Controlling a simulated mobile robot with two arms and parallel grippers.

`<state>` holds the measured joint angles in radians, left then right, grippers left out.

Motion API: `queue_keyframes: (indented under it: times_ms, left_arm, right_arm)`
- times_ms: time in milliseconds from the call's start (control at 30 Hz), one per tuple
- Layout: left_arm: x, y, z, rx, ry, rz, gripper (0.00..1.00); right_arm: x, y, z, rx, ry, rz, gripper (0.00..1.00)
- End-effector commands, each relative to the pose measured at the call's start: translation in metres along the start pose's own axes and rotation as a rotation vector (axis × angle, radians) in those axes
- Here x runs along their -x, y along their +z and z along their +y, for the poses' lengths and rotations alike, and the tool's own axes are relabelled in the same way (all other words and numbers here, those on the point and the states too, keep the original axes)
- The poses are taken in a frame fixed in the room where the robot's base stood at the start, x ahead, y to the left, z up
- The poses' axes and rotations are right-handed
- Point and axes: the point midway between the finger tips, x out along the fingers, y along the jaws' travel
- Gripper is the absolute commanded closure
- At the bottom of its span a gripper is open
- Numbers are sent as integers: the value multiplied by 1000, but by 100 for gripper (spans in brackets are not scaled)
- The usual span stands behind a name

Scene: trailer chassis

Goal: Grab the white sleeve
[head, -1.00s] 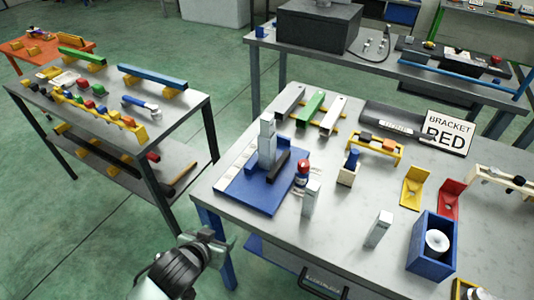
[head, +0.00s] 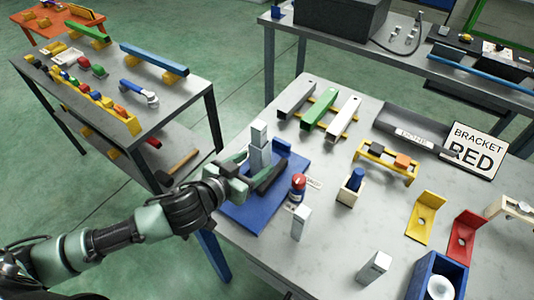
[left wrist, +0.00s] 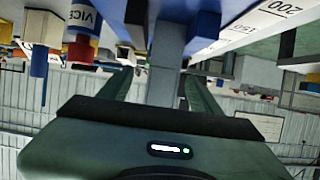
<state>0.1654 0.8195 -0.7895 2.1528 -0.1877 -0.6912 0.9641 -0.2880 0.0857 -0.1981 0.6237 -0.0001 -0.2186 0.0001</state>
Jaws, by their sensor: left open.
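A pale, square, upright stack (head: 259,148) stands in the blue vice (head: 243,212) at the table's left corner. Its whiter top block looks like the white sleeve (head: 259,132); I cannot tell for certain. My left gripper (head: 250,172) is open at the lower part of the stack, below the top block. In the left wrist view, the grey post (left wrist: 166,75) stands between the two spread fingers of my left gripper (left wrist: 160,72). I cannot tell whether either finger touches it. My gripper and arm hide part of the vice. My right gripper is out of view.
Another pale block (head: 374,267) and a blue box (head: 424,270) holding a white round part are at lower right. Long bars (head: 322,112) lie behind. The table middle is partly clear.

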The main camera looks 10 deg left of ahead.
Motion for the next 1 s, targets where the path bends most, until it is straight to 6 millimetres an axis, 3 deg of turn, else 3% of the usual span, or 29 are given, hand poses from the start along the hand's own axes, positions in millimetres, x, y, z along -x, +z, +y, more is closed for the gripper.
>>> queue_keyframes:
  times_ms: [267, 600, 900, 933, 1000]
  left_arm:
    - [-26, -2, -1, 1, 2, 2, 36]
    - [-69, -2, -5, 0, 1, 1, 36]
    - [-74, 0, -4, 0, 2, 1, 36]
    - [-74, 0, -4, 0, 2, 1, 39]
    - [-74, 0, -4, 0, 1, 1, 59]
  right_arm:
    - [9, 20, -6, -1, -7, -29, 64]
    - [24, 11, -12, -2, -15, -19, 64]
    - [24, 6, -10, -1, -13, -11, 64]
    - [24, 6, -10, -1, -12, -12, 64]
    - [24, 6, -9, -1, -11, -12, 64]
